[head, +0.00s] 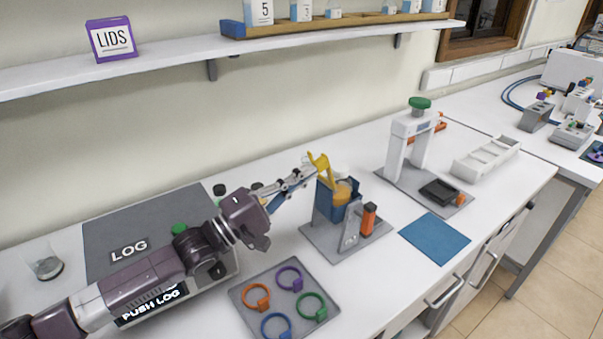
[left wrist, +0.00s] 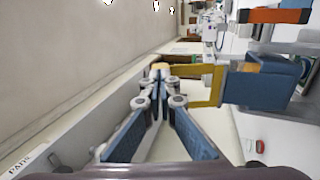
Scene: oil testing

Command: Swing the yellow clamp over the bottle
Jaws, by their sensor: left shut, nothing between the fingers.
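The yellow clamp (head: 319,162) stands raised and tilted above the blue holder (head: 325,200) on a grey base. An amber bottle (head: 343,192) sits in the holder below and to the right of the clamp. My left gripper (head: 311,168) is shut and empty, its tips at the left side of the clamp. In the left wrist view the clamp is a yellow bracket (left wrist: 213,84) right of the shut fingertips (left wrist: 158,72), beside the blue holder (left wrist: 258,88). Whether the fingertips touch the clamp, I cannot tell. My right gripper is out of view.
An orange-topped post (head: 368,216) stands on the holder's base. A tray of coloured rings (head: 240,293) lies in front. A blue mat (head: 436,238) and a white press stand (head: 397,150) are to the right. A glass beaker (head: 44,262) stands far left.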

